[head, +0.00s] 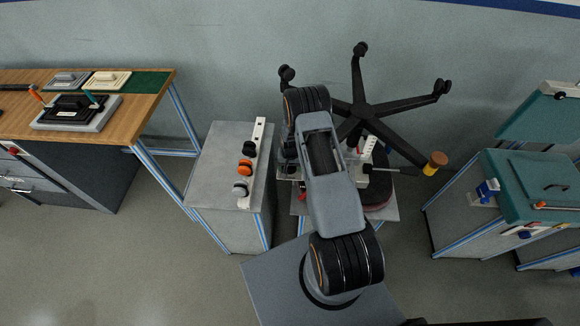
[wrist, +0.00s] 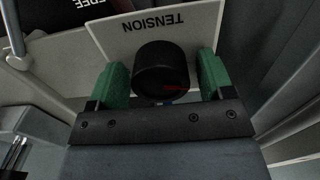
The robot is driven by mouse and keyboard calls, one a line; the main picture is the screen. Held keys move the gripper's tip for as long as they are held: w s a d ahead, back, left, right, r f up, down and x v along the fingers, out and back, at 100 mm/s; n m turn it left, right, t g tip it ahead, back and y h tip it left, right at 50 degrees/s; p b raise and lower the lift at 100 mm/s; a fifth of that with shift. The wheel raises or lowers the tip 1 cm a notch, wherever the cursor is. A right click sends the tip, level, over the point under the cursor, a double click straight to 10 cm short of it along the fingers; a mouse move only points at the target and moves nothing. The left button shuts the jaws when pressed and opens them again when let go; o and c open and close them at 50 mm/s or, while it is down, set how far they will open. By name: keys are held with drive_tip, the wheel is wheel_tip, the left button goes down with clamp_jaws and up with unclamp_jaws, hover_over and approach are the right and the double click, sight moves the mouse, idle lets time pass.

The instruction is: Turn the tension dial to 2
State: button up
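The tension dial (wrist: 161,69) is a black round knob with a red mark on its lower right. It stands in front of a white plate (wrist: 118,36) lettered "TENSION", which appears upside down in the wrist view. My gripper (wrist: 161,78) has green fingers, one on each side of the dial. The fingers are apart, with small gaps visible between them and the knob. No dial numbers are readable. In the head view my arm covers the dial and gripper. The upturned chair base (head: 365,108) has black spokes and stands behind my arm.
A grey cabinet (head: 222,170) left of my arm carries a white strip with black, orange and grey knobs. A wooden bench (head: 140,100) stands further left. Teal-topped units (head: 530,185) stand at right. A black lever (head: 395,171) sticks out right of my arm. Floor is clear at front left.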

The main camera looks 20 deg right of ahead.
drive_tip(key=c, duration=0.8)
drive_tip(key=m+b, duration=0.2)
drive_tip(key=b, duration=0.1)
drive_tip(key=shift+f+m+b, duration=0.2)
drive_tip(key=shift+m+b, duration=0.15)
drive_tip(key=shift+m, duration=0.05)
drive_tip(key=shift+w+r+m+b, duration=0.1)
drive_tip(key=shift+r+m+b, duration=0.1)
drive_tip(key=shift+m+b, duration=2.1)
drive_tip(key=shift+m, duration=0.3)
drive_tip(key=o, duration=0.9)
drive_tip(key=shift+o, duration=0.2)
